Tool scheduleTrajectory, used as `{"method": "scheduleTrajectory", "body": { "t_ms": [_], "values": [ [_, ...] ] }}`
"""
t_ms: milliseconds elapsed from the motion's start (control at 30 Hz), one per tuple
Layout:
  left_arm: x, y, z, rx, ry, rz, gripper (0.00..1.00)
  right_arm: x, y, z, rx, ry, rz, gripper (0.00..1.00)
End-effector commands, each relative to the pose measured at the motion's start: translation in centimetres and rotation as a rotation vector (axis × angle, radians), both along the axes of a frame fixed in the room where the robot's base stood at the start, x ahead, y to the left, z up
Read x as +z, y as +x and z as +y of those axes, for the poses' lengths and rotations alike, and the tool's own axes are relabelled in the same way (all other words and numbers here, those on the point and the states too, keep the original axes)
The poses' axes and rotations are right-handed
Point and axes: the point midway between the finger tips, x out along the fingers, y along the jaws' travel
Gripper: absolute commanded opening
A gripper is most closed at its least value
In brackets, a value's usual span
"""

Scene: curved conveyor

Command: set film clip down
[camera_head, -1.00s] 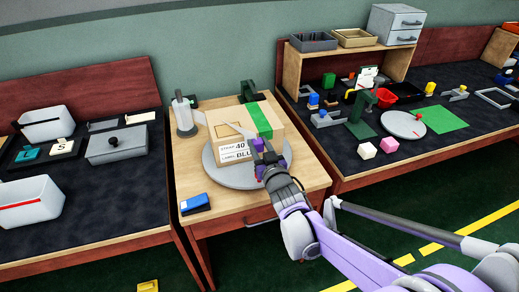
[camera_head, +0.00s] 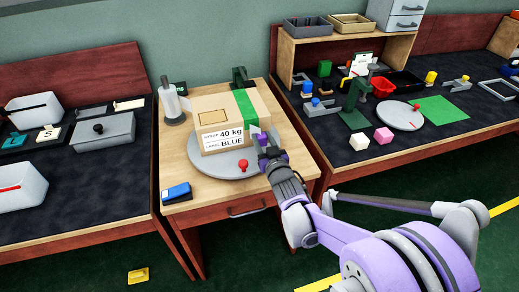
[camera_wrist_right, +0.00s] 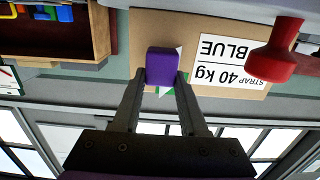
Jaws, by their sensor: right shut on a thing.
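My right gripper (camera_head: 268,150) is at the right front edge of the cardboard box (camera_head: 213,103), above the turntable. In the right wrist view its two fingers (camera_wrist_right: 162,85) are shut on a small purple block (camera_wrist_right: 162,64), which looks like the film clip. A small white corner and a green patch show behind the block; I cannot tell if the white is film. The box has a green band on top and a label reading 40 kg, BLUE. It sits on the grey round turntable (camera_head: 222,168). My left gripper is not in view.
A red knob (camera_head: 243,165) stands at the turntable's front; it also shows close in the right wrist view (camera_wrist_right: 275,55). A white film roll holder (camera_head: 172,103) stands left of the box. A blue device (camera_head: 177,192) lies at the table's front left. The front right tabletop is mostly clear.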

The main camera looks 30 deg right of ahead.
Motion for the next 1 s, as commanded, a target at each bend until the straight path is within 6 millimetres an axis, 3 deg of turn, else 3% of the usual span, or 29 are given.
{"method": "scheduleTrajectory", "body": {
  "t_ms": [300,700,733,867,1000],
  "values": [
    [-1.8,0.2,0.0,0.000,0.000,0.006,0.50,-3.8,0.1,0.0,0.000,0.001,0.000,0.00],
    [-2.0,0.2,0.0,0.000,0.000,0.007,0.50,-4.3,0.0,0.0,0.000,0.000,-0.001,0.00],
    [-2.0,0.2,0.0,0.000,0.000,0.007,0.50,-4.2,0.0,0.0,0.000,0.001,-0.001,0.46],
    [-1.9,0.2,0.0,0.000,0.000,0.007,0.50,-4.1,0.0,0.0,0.000,0.000,-0.001,0.69],
    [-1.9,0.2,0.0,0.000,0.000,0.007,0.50,-4.1,0.0,0.0,0.000,0.000,-0.001,0.72]
  ]
}}
